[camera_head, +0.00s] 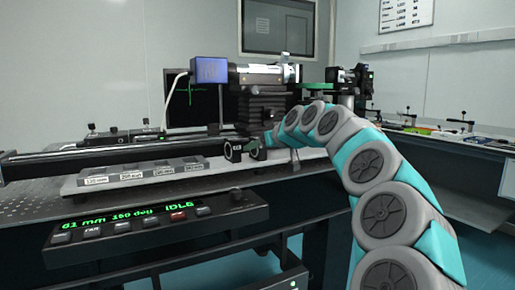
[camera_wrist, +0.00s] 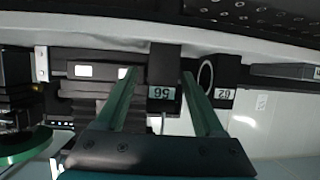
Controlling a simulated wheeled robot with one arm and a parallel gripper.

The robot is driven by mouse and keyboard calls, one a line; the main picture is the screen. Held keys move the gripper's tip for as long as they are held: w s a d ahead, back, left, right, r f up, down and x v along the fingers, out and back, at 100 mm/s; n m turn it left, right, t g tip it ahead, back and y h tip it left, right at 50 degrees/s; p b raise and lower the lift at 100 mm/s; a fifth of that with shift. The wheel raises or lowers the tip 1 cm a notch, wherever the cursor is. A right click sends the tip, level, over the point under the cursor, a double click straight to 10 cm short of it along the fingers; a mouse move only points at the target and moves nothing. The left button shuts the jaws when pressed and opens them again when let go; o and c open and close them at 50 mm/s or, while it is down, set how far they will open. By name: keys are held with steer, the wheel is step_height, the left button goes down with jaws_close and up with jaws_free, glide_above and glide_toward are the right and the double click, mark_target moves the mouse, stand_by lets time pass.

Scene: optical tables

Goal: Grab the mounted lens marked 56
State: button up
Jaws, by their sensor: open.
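The mounted lens marked 56 (camera_wrist: 163,65) is a dark block with a pale label, seen upside down in the wrist view. It lies between the two green fingers of my gripper (camera_wrist: 158,76), which are open with a gap on each side. How deep the fingers reach around it I cannot tell. A second mounted lens, apparently marked 62 (camera_wrist: 223,95), with a round ring, stands just right of the right finger. In the head view a round lens mount (camera_head: 233,150) shows at the bench edge, left of my arm's end; its number is unreadable there.
A row of labelled blocks (camera_head: 145,172) lies on a pale plate to the left. A control panel with green text (camera_head: 160,221) juts out in front. A blue box (camera_head: 209,69) and dark optics stand behind my gripper. A bench (camera_head: 455,147) stands at right.

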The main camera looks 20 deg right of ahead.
steer(key=x, duration=0.3)
steer(key=shift+w+a+f+p, duration=0.15)
steer(key=shift+w+f+p, duration=0.05)
steer(key=shift+w+p, duration=0.15)
jaws_close()
stand_by(0.5)
